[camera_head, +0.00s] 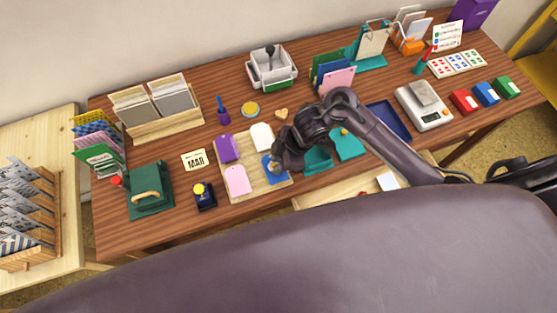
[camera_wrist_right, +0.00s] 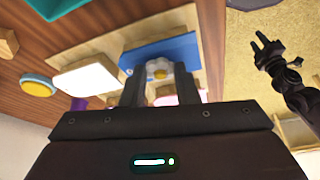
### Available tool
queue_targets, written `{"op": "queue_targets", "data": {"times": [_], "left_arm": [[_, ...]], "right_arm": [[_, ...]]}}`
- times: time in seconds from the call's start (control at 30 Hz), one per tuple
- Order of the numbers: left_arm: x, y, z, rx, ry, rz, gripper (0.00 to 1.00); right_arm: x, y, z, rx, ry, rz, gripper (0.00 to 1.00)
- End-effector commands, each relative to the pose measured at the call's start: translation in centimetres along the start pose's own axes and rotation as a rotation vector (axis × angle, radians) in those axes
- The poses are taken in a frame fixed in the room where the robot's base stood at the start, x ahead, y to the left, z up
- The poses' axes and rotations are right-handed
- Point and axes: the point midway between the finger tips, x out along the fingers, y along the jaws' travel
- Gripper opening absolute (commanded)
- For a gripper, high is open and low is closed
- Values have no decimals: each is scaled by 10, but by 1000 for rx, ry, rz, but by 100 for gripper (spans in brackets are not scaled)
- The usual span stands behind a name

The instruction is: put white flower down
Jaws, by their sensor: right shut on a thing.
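My right gripper (camera_head: 275,168) is over the blue tag (camera_head: 269,175) on the light wooden board. It is shut on the white flower (camera_wrist_right: 158,70), which has a yellow centre. In the right wrist view, the flower sits between the two dark fingers (camera_wrist_right: 159,88) in front of the blue tag (camera_wrist_right: 160,50). I cannot tell whether flower and tag touch. My left gripper (camera_wrist_right: 267,48) shows at the right of the wrist view, away from the board, its fingers apart and empty.
The wooden board (camera_head: 250,196) also bears purple (camera_head: 227,149), white (camera_head: 262,137) and pink (camera_head: 237,180) tags. A yellow-topped stamp (camera_head: 203,195) and a green press (camera_head: 150,192) stand to the left. Teal items (camera_head: 348,143) and a blue tray (camera_head: 390,121) lie to the right.

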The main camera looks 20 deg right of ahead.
Motion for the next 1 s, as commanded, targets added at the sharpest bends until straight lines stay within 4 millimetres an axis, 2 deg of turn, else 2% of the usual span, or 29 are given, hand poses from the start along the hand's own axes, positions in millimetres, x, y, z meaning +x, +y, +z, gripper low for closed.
{"op": "queue_targets", "data": {"times": [0.27, 0.3, 0.47, 0.77, 0.87, 1.0], "left_arm": [[2, 0, 1, -1, -1, 0, 36], [2, 0, 1, -1, -1, -1, 36], [2, -1, 1, -2, -1, -1, 36], [0, -1, 1, -3, -1, -2, 36], [-2, -2, 1, -3, -2, -2, 36], [-5, -2, 1, -2, -2, -3, 36]], "right_arm": [[3, 0, 1, 0, 0, 1, 7], [3, 0, 1, 0, 0, 1, 29], [2, 0, 1, 0, 0, 1, 50], [1, 0, 0, 0, 1, 1, 50], [-7, 1, -1, -2, 1, 3, 50], [-32, 2, -1, -4, 0, 7, 50]]}}
